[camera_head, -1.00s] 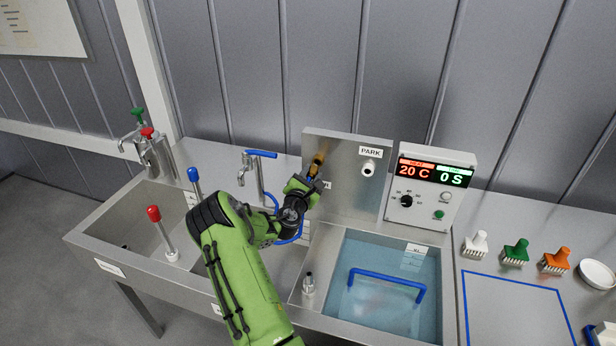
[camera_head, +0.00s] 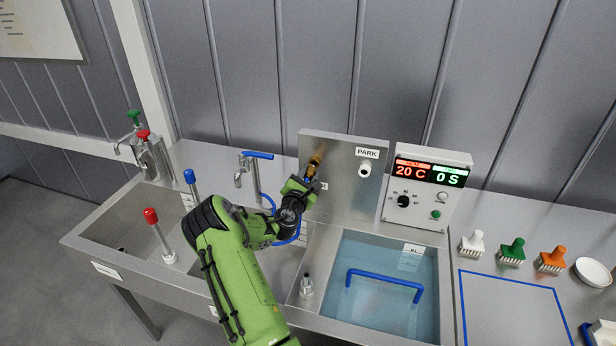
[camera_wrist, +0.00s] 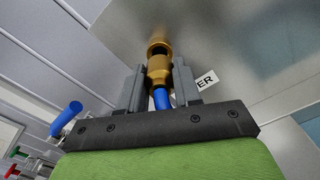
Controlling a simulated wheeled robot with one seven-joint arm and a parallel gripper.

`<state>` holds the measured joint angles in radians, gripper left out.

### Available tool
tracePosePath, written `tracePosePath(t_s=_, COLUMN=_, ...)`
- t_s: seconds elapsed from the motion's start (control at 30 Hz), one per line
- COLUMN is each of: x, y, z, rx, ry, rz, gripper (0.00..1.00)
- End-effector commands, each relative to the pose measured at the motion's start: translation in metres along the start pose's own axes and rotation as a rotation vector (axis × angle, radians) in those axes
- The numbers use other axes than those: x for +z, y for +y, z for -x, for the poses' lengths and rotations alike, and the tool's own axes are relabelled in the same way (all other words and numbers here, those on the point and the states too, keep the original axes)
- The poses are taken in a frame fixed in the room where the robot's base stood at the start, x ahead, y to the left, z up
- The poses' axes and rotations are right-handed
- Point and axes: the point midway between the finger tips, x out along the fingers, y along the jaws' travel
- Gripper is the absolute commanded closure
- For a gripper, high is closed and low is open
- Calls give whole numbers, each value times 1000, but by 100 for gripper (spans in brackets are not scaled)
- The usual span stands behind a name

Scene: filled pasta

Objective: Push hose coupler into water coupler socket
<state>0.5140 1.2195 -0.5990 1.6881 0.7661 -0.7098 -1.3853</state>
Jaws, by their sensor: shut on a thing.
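My gripper (camera_wrist: 160,82) is shut on the brass hose coupler (camera_wrist: 159,74), with one grey finger on each side. The blue hose (camera_wrist: 162,99) runs from the coupler back between the fingers. A brass ring with a dark opening, which looks like the water coupler socket (camera_wrist: 159,48), is directly in front of the coupler. Whether the two are joined or only touching cannot be told. In the head view my gripper (camera_head: 308,184) is close to the upright steel panel, just below the brass fitting (camera_head: 314,164). The wrist and fingers hide most of the coupler there.
The steel panel (camera_head: 340,190) also carries a white PARK fitting (camera_head: 365,170). The control box (camera_head: 428,190) stands to its right. The blue tap (camera_head: 255,170) is left of my gripper. A water basin (camera_head: 380,300) with a blue handle lies in front of the panel.

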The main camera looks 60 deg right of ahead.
Motion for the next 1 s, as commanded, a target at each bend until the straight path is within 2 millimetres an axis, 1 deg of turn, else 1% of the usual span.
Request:
tracePosePath(t_s=0.47, x=1, y=0, z=-1, rx=1, ry=-2, rz=-1, gripper=99)
tracePosePath(t_s=1.0, x=1, y=0, z=-12, rx=-1, ry=-3, rz=-2, gripper=99)
